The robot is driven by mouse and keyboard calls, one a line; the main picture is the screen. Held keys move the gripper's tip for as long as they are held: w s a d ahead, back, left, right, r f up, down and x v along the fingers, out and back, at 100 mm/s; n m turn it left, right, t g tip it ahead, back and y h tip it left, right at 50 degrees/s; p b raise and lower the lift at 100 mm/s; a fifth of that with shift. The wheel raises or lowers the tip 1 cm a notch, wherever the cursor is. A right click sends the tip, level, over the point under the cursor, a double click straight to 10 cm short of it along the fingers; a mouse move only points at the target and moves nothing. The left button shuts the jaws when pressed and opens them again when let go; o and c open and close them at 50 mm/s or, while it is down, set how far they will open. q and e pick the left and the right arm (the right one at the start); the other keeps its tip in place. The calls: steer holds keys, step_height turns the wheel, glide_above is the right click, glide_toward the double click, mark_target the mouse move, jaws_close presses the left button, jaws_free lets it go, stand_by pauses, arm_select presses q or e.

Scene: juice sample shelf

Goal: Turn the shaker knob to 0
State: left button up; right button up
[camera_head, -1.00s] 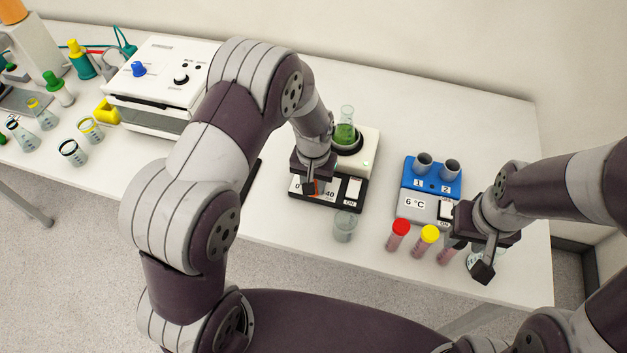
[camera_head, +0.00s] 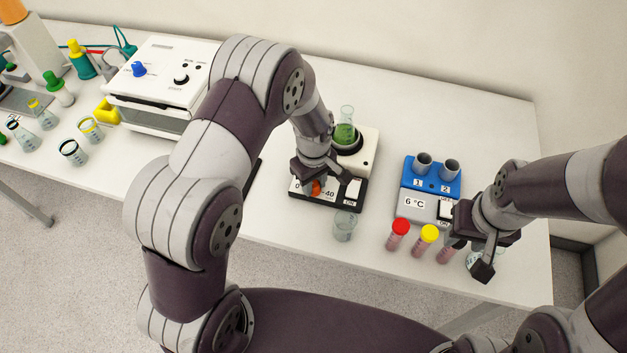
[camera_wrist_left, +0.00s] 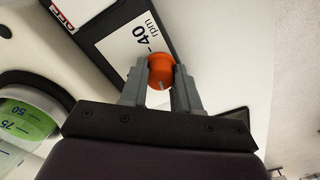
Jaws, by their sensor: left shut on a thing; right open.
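The shaker (camera_head: 368,157) stands mid-table, with a flask of green liquid (camera_head: 345,132) on top. Its front panel carries a scale with 0 at the left and 40 at the right. The orange knob (camera_head: 316,188) sits on that panel; it also shows in the left wrist view (camera_wrist_left: 161,71), with a pale pointer mark on its face. My left gripper (camera_wrist_left: 160,88) is shut on the knob, one finger on each side. The exact scale value at the pointer cannot be told. My right gripper (camera_head: 480,255) is open, near the sample tubes at the table's front right.
A beaker (camera_head: 345,226) stands just in front of the shaker. A blue-topped cooler (camera_head: 434,177), a red-capped tube (camera_head: 398,234) and a yellow-capped tube (camera_head: 425,238) are to the right. A white device (camera_head: 160,80) and flasks are at left.

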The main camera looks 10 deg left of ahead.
mark_target(314, 184)
arm_select(q)
steer(key=shift+n, duration=1.1)
steer(key=shift+f, duration=0.1)
steer(key=o, duration=1.1)
steer(key=shift+c, duration=0.2)
step_height(314, 184, up, 13)
steer(key=b, duration=0.2)
steer(key=shift+f, duration=0.1)
